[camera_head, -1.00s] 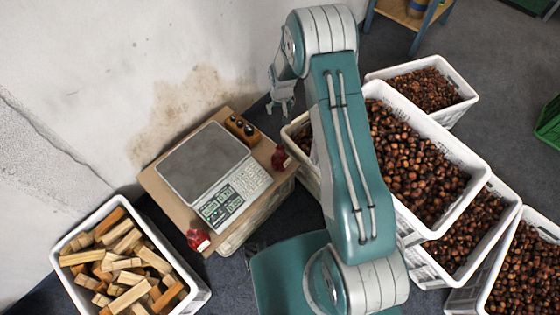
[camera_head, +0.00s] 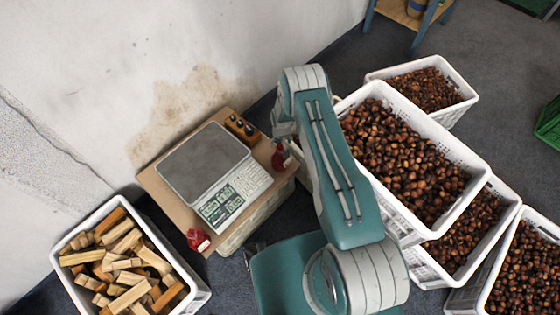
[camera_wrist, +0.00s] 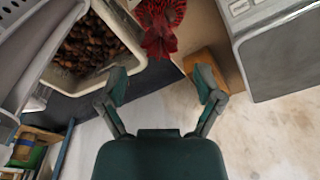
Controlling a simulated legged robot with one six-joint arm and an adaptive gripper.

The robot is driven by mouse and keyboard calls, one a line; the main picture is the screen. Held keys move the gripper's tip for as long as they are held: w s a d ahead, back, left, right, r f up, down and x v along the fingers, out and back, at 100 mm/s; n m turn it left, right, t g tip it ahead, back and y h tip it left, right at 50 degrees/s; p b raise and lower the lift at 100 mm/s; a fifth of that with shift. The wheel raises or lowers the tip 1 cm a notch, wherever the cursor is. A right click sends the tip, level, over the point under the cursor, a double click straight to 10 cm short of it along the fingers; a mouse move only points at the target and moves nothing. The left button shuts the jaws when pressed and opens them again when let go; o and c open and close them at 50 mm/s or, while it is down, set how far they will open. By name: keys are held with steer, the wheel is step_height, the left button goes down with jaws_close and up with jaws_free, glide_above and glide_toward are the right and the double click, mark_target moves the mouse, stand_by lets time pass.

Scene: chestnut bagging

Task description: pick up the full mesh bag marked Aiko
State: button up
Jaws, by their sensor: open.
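Two red mesh bags lie on the cardboard-brown top of the weighing stand. One bag (camera_head: 281,157) is at the right edge, beside my arm, and also shows in the wrist view (camera_wrist: 160,24). The other bag (camera_head: 198,239) is at the front corner. I cannot read a name on either, so I cannot tell which is marked Aiko. My gripper (camera_wrist: 163,84) is open and empty in the wrist view, its fingers apart, with the nearer red bag beyond the fingertips. In the head view my arm mostly hides the gripper.
A scale (camera_head: 203,162) and a wooden block with dark pieces (camera_head: 242,128) share the stand top (camera_head: 158,188). Crates of chestnuts (camera_head: 458,158) stand at right; a crate of wood pieces (camera_head: 203,291) stands at left. A wall rises behind the stand.

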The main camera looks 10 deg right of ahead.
mark_target(280, 148)
steer(key=shift+w+f, duration=0.2)
steer(key=shift+f, duration=1.4)
steer(key=shift+w+f, duration=0.2)
steer(key=shift+f, duration=1.4)
jaws_close()
